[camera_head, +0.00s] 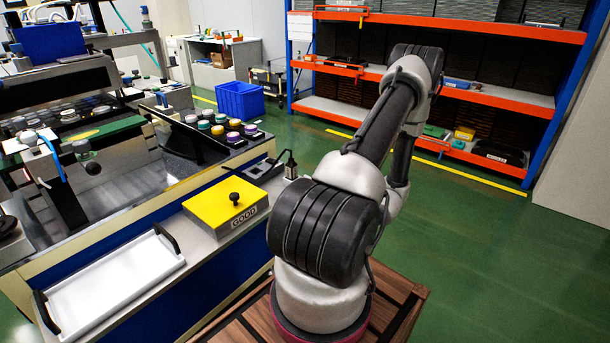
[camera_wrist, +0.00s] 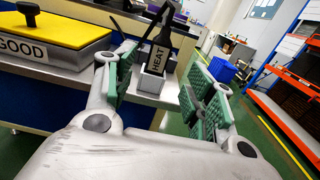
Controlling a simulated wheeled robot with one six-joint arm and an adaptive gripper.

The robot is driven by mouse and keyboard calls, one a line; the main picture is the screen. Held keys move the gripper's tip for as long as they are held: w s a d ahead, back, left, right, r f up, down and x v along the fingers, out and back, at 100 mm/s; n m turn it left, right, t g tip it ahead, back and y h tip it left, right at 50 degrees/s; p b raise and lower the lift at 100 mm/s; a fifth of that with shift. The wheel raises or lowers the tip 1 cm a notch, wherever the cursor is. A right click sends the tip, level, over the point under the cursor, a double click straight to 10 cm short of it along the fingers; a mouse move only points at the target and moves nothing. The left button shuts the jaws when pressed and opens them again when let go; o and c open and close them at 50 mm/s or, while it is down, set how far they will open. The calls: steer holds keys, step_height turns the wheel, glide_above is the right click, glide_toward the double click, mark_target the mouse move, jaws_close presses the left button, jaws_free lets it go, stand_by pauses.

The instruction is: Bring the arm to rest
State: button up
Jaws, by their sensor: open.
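My gripper (camera_wrist: 163,75) shows in the wrist view with its two green-padded fingers spread apart and nothing between them. Beyond the fingers stands a small holder marked "HEAT" (camera_wrist: 158,62) with a black tool in it. In the head view my arm (camera_head: 375,130) rises from its base and bends over at the top right. My gripper cannot be made out there, hidden behind the arm.
A yellow-lidded box marked "GOOD" (camera_head: 222,203) and a white tray (camera_head: 112,283) sit on the bench at the left. A blue crate (camera_head: 240,100) stands on the floor. Orange-edged shelves (camera_head: 455,92) stand at the back. Green floor at right is clear.

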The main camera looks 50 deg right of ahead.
steer(key=shift+s, duration=0.5)
steer(key=shift+f, duration=0.1)
steer(key=s+a+f+n+g+y, duration=0.2)
steer(key=a+y, duration=0.1)
steer(key=a, duration=0.2)
steer(key=s+a+r+n+g+y, duration=0.6)
steer(key=s+a+r+n+g, duration=0.3)
steer(key=a+n+g, duration=0.35)
steer(key=a+r+n+h, duration=0.5)
steer(key=r+n, duration=0.5)
steer(key=r, duration=0.1)
steer(key=a+r+n+h, duration=0.5)
steer(key=r+n, duration=0.5)
steer(key=r, duration=0.2)
steer(key=shift+w+a+t+h, duration=0.15)
steer(key=shift+w+t+h, duration=0.2)
steer(key=shift+t, duration=0.1)
